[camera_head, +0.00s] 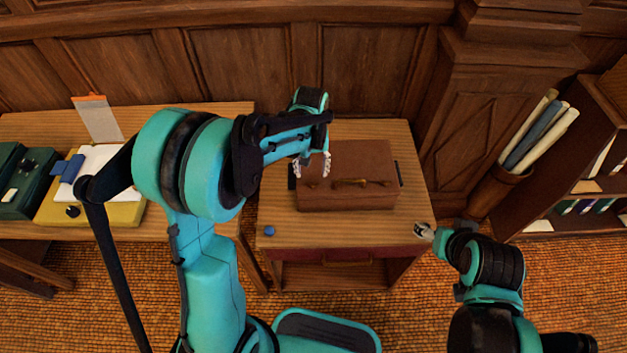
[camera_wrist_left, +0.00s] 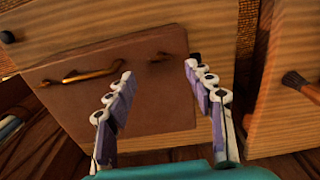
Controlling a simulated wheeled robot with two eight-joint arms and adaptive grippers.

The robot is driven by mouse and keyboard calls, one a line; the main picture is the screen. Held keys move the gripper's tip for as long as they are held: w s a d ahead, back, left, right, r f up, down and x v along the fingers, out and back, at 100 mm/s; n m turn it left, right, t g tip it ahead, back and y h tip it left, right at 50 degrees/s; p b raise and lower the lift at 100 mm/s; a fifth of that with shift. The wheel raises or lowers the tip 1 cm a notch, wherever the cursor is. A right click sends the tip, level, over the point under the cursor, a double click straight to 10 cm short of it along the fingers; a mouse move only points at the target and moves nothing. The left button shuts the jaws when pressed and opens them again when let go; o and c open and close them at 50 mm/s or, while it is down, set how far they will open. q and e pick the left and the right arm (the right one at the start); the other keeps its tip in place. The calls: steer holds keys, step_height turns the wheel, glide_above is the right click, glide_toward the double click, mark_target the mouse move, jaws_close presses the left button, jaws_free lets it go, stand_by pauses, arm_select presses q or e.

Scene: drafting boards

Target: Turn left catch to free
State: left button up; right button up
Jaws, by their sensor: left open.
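A brown case (camera_head: 345,203) lies closed on the small wooden table, with a brass handle (camera_head: 360,182) on its near part. The left catch (camera_wrist_left: 158,58) is a small dark brass piece beside the handle (camera_wrist_left: 85,75) in the left wrist view. My left gripper (camera_head: 312,164) is open and empty above the case's left end. In the left wrist view its fingertips (camera_wrist_left: 158,70) appear on either side of the catch, seemingly without touching it. The catch's exact angle is hard to tell. My right gripper (camera_head: 424,231) is off the table's right front corner, too small to read.
A small blue object (camera_head: 269,230) is at the table's (camera_head: 285,215) front left. A left desk holds a yellow item (camera_head: 115,214) and dark green boxes (camera_head: 35,170). Rolled papers (camera_head: 540,135) and a bookshelf (camera_head: 560,200) stand at right.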

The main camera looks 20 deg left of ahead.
mark_target(312, 183)
arm_select(q)
step_height(312, 183, down, 6)
steer(key=shift+f+b, duration=0.1)
steer(key=shift+b, duration=0.85)
steer(key=c, duration=1.2)
